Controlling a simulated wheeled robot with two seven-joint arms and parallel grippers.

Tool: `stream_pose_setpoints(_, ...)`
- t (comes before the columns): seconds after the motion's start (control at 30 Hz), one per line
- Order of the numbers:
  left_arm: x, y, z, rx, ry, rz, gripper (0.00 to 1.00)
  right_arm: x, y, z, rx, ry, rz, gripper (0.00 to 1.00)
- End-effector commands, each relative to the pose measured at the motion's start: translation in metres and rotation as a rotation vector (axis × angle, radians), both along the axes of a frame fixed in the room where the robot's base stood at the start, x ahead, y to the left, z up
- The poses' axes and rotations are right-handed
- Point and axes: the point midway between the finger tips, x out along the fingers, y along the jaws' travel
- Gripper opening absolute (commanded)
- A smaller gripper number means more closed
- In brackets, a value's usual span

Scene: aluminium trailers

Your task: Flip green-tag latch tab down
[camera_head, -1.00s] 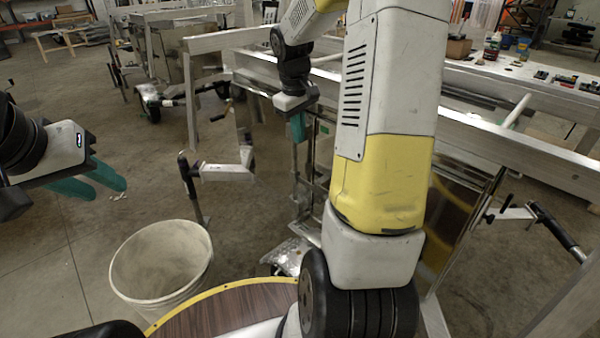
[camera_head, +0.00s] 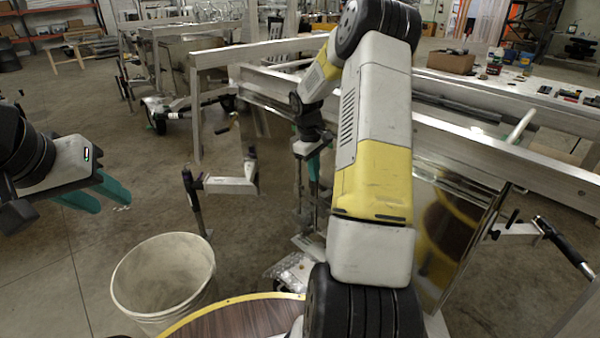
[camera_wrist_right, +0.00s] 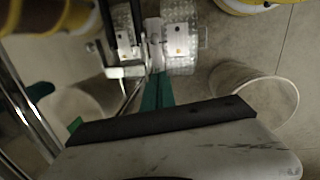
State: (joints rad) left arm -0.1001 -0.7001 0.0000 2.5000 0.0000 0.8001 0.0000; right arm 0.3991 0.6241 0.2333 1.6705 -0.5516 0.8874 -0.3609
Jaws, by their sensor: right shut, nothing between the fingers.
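A small bright green patch (camera_wrist_right: 75,124), possibly the green tag, shows at the lower left in the right wrist view, partly cut off by my gripper body. I cannot make out the latch tab or whether it is up or down. My right gripper (camera_head: 314,178) points down beside the trailer's (camera_head: 450,220) shiny side panel in the head view. Its teal fingers (camera_wrist_right: 157,92) are together and empty in the right wrist view, above metal frame parts. My left gripper (camera_head: 98,195) is at the left, its teal fingers apart and empty, away from the trailer.
A white bucket (camera_head: 163,275) stands on the floor at lower left. A jack with a crank handle (camera_head: 228,184) stands between my grippers. Tread-plate pieces (camera_wrist_right: 181,45) with white plates lie below the right gripper. Another trailer (camera_head: 195,60) is behind.

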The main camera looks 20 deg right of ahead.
Motion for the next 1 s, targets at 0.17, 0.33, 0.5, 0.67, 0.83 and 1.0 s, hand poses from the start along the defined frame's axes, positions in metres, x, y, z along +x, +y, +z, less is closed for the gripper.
stream_pose_setpoints(0.17, 0.0, 0.0, 0.0, 0.0, 0.0, 0.0, 0.36, -0.002, -0.005, -0.038, 0.002, 0.006, -0.001, 0.0)
stream_pose_setpoints(0.33, 0.0, 0.0, 0.0, 0.0, 0.0, 0.0, 0.36, -0.002, -0.009, -0.074, 0.002, 0.005, 0.0, 0.0)
stream_pose_setpoints(0.5, 0.0, 0.0, 0.0, 0.0, 0.0, 0.0, 0.36, -0.014, -0.019, -0.096, 0.001, 0.003, -0.001, 0.0)
stream_pose_setpoints(0.67, 0.0, 0.0, 0.0, 0.0, 0.0, 0.0, 0.36, -0.024, -0.026, -0.106, 0.0, 0.001, 0.0, 0.0)
stream_pose_setpoints(0.83, 0.0, 0.0, 0.0, 0.0, 0.0, 0.0, 0.36, -0.027, -0.028, -0.109, 0.0, 0.001, 0.0, 0.0)
stream_pose_setpoints(1.0, 0.0, 0.0, 0.0, 0.0, 0.0, 0.0, 0.36, -0.027, -0.028, -0.109, 0.0, 0.0, 0.0, 0.0)
